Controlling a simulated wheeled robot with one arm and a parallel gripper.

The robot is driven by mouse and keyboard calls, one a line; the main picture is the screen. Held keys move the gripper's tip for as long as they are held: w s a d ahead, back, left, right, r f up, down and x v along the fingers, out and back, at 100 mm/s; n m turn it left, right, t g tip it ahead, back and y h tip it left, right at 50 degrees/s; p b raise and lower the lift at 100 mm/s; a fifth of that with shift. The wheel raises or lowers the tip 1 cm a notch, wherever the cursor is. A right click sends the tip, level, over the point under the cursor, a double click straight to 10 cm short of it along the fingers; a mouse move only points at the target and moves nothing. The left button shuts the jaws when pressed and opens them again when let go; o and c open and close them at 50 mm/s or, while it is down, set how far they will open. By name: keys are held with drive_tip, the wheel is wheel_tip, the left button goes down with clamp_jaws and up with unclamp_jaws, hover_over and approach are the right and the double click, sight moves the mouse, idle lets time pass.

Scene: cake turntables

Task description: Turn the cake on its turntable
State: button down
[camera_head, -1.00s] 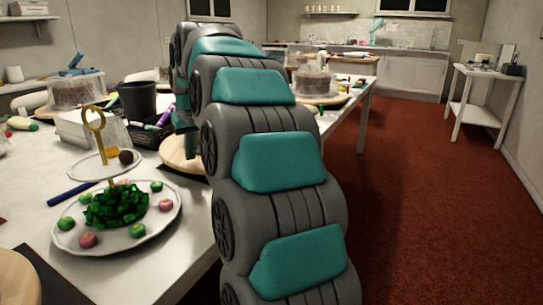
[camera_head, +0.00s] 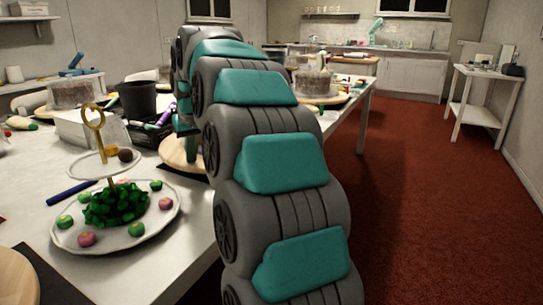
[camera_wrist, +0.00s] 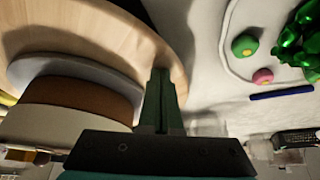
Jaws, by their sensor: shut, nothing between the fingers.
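In the wrist view a round wooden turntable (camera_wrist: 120,25) fills the upper left. The cake (camera_wrist: 75,100) on it shows as stacked layers, brown and cream, above a pale grey board (camera_wrist: 60,68). My gripper (camera_wrist: 161,75) is shut and empty, its fingertips overlapping the turntable's rim in the picture, close beside the cake. I cannot tell whether they touch the rim. In the head view part of the wooden turntable (camera_head: 176,153) shows at the table edge. My arm hides its cake and most of the gripper there.
A tiered stand (camera_head: 70,235) with sweets and green decorations is at the front left. A black cup (camera_head: 138,99) and a blue stick (camera_head: 73,192) are nearby. Other cakes stand at the back left (camera_head: 64,94) and farther back (camera_head: 312,83). The red floor (camera_head: 420,200) at right is clear.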

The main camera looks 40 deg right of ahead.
drive_tip(key=s+d, duration=0.2)
drive_tip(key=s+d+b, duration=0.1)
drive_tip(key=s+d, duration=0.1)
drive_tip(key=shift+s+f, duration=0.1)
drive_tip(key=shift+s, duration=0.3)
drive_tip(key=shift+s+d, duration=0.5)
drive_tip(key=shift+d, duration=0.4)
drive_tip(key=shift+s+d, duration=0.55)
drive_tip(key=shift+d, duration=0.4)
drive_tip(key=shift+s+d, duration=0.5)
drive_tip(key=shift+d, duration=0.4)
drive_tip(key=shift+s+d+p, duration=0.25)
drive_tip(key=shift+d, duration=1.35)
drive_tip(key=shift+s+d+p, duration=0.2)
drive_tip(key=shift+d+p, duration=0.05)
drive_tip(key=shift+d, duration=1.3)
